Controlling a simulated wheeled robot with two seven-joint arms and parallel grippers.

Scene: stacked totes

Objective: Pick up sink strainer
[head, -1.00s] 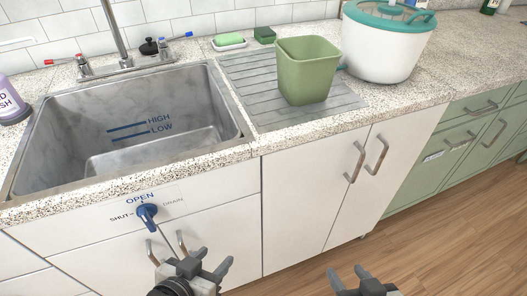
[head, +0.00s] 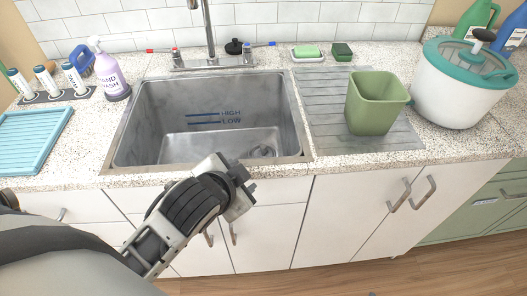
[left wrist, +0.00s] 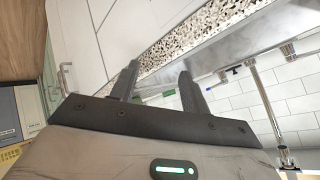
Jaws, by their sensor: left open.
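A small black knobbed piece (head: 234,46), which looks like the sink strainer, sits on the counter behind the sink basin (head: 140,120), beside the faucet (head: 209,40). A round drain (head: 262,151) shows at the basin's bottom right. My left gripper (head: 240,190) is in front of the sink's front edge, well apart from the black piece. In the left wrist view its two fingers (left wrist: 159,82) are spread with nothing between them, towards the counter edge. I cannot make out the strainer in that view. My right gripper is not in view.
A green bin (head: 377,105) stands on the ribbed drainboard, with a white teal-lidded tub (head: 455,85) to its right. A soap bottle (head: 110,72), several small bottles and a blue rack (head: 30,140) are left of the sink. The basin looks empty.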

